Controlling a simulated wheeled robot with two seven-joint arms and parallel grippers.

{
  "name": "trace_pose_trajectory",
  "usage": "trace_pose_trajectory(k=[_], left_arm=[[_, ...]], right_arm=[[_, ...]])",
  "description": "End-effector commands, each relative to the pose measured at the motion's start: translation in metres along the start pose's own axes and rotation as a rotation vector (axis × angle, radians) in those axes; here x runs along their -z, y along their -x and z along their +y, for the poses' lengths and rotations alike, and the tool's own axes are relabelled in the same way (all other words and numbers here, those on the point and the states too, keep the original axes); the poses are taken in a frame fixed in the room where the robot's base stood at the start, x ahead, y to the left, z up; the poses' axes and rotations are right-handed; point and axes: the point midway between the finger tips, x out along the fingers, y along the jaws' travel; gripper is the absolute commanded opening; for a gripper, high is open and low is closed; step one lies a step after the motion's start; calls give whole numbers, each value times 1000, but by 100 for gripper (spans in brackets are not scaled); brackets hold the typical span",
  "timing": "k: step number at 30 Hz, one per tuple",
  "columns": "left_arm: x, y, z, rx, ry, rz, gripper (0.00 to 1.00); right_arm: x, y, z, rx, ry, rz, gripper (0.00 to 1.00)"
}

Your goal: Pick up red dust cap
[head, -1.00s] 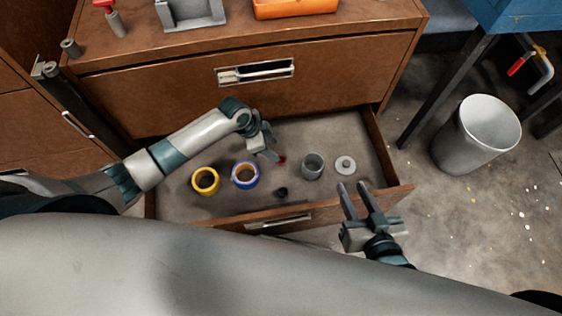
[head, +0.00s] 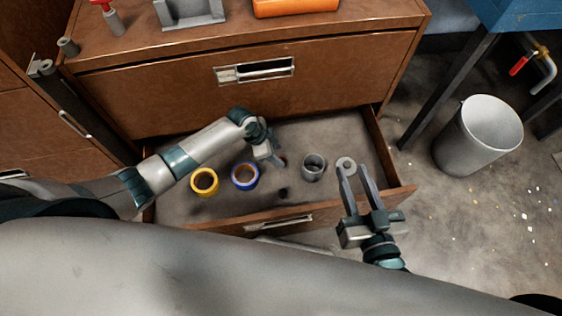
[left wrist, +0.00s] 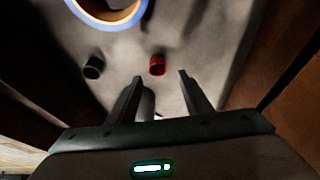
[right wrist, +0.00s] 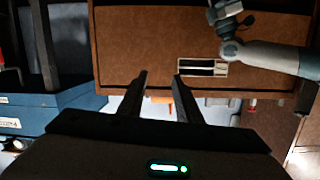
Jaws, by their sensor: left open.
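The red dust cap (left wrist: 157,65) lies on the drawer floor. It shows just beyond my left fingertips in the left wrist view, between their lines and apart from both. In the head view, only a dark red bit of it (head: 283,160) shows beside the left gripper, which hides the rest. My left gripper (head: 273,161) is open and empty, low over the drawer; its fingers also show in the left wrist view (left wrist: 160,77). My right gripper (head: 354,165) is open and empty over the drawer's front right part; its spread fingers show in the right wrist view (right wrist: 161,75).
The open drawer (head: 285,222) also holds a yellow tape roll (head: 193,184), a blue tape roll (head: 236,182), a black cap (head: 283,193), a grey cup (head: 312,173) and a grey disc (head: 346,163) by my right fingers. A grey bin (head: 462,150) stands right.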

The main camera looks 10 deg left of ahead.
Motion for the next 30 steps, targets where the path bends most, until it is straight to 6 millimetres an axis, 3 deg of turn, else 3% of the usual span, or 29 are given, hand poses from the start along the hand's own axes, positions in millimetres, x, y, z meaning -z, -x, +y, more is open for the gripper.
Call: trace_pose_trajectory(k=[15, 30], left_arm=[[-8, -44, 3, -1, 1, -1, 46], [-8, -46, 3, 0, 0, -1, 46]], right_arm=[[50, 8, -18, 31, 19, 298, 31], [56, 10, -19, 33, 20, 324, 31]])
